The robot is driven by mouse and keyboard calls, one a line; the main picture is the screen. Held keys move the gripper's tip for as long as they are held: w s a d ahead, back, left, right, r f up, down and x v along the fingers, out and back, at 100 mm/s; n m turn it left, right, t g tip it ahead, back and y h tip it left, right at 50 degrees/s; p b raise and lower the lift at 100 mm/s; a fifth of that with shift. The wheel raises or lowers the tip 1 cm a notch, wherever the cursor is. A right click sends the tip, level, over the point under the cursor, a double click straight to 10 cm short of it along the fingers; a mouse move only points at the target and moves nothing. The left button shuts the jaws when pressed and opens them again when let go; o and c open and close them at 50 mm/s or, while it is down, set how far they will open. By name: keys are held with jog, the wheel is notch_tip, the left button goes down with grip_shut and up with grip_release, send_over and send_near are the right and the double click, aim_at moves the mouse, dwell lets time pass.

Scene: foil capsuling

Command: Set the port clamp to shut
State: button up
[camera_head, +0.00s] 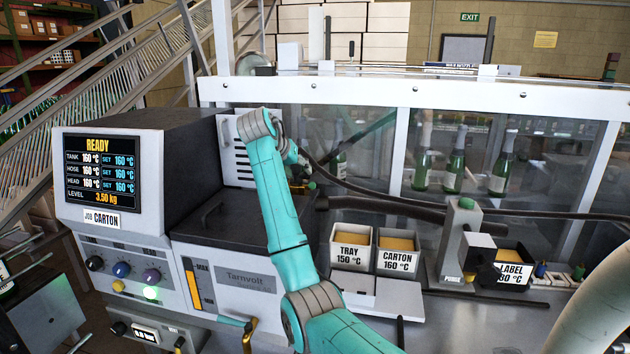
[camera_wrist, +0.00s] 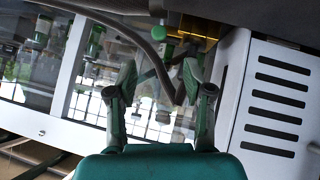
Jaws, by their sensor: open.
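My gripper (camera_wrist: 160,82) is open in the wrist view, its two fingers spread apart. A dark hose (camera_wrist: 150,55) curves behind and between the fingers. Beyond the fingertips are a brass-coloured fitting (camera_wrist: 200,26) and a green knob (camera_wrist: 158,33), which may belong to the port clamp; I cannot tell its setting. In the head view my gripper (camera_head: 300,176) is small and partly hidden behind my own arm, beside the vented side of the grey melter (camera_head: 150,160). Nothing is seen held in the fingers.
A white vented panel (camera_wrist: 275,105) stands close on the right in the wrist view. Dark hoses (camera_head: 400,205) run right from the melter. Bins marked TRAY (camera_head: 350,255) and CARTON (camera_head: 397,262) stand below. Green bottles (camera_head: 457,160) stand behind the clear guard.

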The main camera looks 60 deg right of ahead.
aim_at(311, 184)
jog(key=x, duration=1)
jog(key=shift+d+f, duration=0.15)
jog(key=shift+f, duration=0.1)
grip_shut()
